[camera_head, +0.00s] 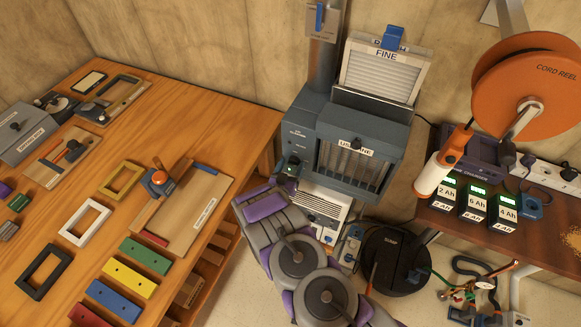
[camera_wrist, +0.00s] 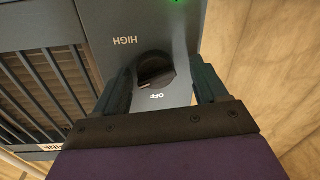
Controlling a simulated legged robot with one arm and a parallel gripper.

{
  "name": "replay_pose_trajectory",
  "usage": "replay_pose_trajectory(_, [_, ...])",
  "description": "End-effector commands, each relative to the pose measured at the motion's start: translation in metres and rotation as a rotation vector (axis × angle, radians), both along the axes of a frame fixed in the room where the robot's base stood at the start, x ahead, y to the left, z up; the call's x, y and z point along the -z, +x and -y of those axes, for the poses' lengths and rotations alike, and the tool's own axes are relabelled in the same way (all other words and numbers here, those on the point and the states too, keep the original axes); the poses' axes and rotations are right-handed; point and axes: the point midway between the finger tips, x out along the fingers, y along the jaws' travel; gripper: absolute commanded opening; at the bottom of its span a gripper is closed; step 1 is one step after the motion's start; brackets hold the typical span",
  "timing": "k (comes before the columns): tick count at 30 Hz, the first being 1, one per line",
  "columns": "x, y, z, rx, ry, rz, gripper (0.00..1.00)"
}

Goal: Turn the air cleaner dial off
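The air cleaner (camera_head: 310,135) is a blue-grey cabinet with a barred front, standing between the two benches. Its black dial (camera_wrist: 156,70) shows in the wrist view on a grey panel, with the words HIGH and OFF printed beside it in upside-down lettering. The dial's ridge lies at a slant; I cannot tell exactly which mark it points to. My gripper (camera_wrist: 165,82) is open, with one finger on each side of the dial; contact is not clear. In the head view my purple and grey arm reaches up to the cabinet's lower left corner and hides the dial.
A green light (camera_wrist: 175,2) glows on the panel beyond the dial. A wooden bench (camera_head: 105,165) with frames and coloured blocks is at left. A right bench holds batteries (camera_head: 476,203) and an orange cord reel (camera_head: 515,85). A round black machine (camera_head: 395,262) stands on the floor.

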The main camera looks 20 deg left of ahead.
Motion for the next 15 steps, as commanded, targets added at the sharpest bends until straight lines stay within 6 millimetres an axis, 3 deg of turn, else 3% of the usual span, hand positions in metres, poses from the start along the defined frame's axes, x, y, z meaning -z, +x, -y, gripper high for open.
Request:
replay_pose_trajectory(2, [-0.0005, 0.0001, 0.0016, 0.001, 0.001, 0.0, 0.66])
replay_pose_trajectory(15, [-0.0006, 0.0, 0.0028, 0.003, 0.002, -0.001, 0.23])
